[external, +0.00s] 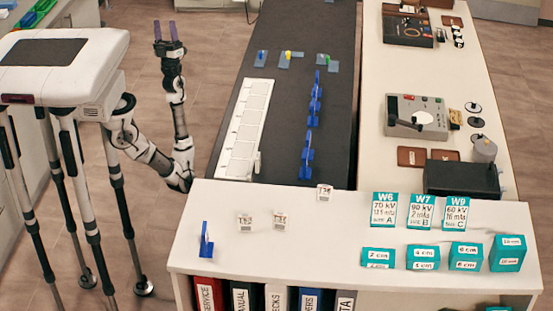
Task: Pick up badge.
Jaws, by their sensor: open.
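My gripper (165,30) is raised at the upper left with its two dark fingers pointing up, apart and empty. It is left of the dark table and touches nothing. I cannot tell for sure which thing is the badge. Small white tags with printed codes are possible candidates: a left tag (244,223) and a middle tag (280,220) lie on the white front counter, and a right tag (325,192) is at its back edge. All are far from my gripper, and their print is too small to read surely.
The dark table (285,95) holds a white segmented tray (245,128) and upright blue pieces (307,150). Teal cards (384,210) and teal blocks (378,257) stand on the front counter (330,240). A grey device (417,117) sits on the right-hand bench.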

